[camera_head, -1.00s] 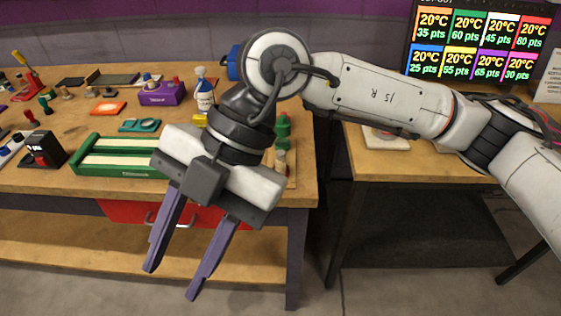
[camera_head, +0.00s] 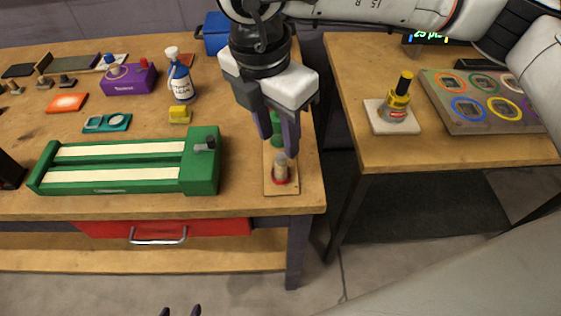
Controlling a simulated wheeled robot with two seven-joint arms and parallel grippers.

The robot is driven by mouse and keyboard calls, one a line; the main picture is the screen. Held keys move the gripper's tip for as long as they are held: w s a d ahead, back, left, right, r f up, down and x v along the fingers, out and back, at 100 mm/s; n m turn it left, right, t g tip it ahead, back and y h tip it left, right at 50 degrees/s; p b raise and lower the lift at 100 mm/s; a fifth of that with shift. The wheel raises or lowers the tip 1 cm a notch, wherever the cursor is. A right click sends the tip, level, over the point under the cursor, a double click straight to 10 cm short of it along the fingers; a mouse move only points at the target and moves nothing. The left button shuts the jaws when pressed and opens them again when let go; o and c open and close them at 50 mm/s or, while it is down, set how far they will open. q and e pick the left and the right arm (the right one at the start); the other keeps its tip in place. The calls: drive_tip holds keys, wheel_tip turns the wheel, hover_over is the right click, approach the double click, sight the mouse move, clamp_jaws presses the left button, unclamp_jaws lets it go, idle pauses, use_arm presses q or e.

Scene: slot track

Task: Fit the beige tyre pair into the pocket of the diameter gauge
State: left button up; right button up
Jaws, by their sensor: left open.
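A small beige cylinder (camera_head: 281,166) with a red ring (camera_head: 281,178) at its foot stands upright on a narrow wooden plate (camera_head: 282,190) near the bench's front right corner. It may be the beige tyre pair, but it is too small to tell. My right gripper (camera_head: 278,148) points down just above and behind it, fingers apart, with a green piece (camera_head: 277,129) showing between and behind them. Only the fingertips of my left gripper (camera_head: 181,311) show at the bottom edge, apart and empty. A teal plate with two round recesses (camera_head: 107,122) lies on the bench; I cannot tell whether it is the diameter gauge.
A green two-strip fixture (camera_head: 205,175) stands left of the wooden plate. A yellow block (camera_head: 180,115), white-and-blue bottle (camera_head: 181,80) and purple box (camera_head: 128,78) stand behind.

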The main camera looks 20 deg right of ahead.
sight(281, 156)
drive_tip(key=f, duration=0.3)
drive_tip(key=f+p, duration=0.1)
drive_tip(key=f, duration=0.1)
drive_tip(key=shift+w+d, duration=0.2)
drive_tip(key=shift+d, duration=0.1)
clamp_jaws()
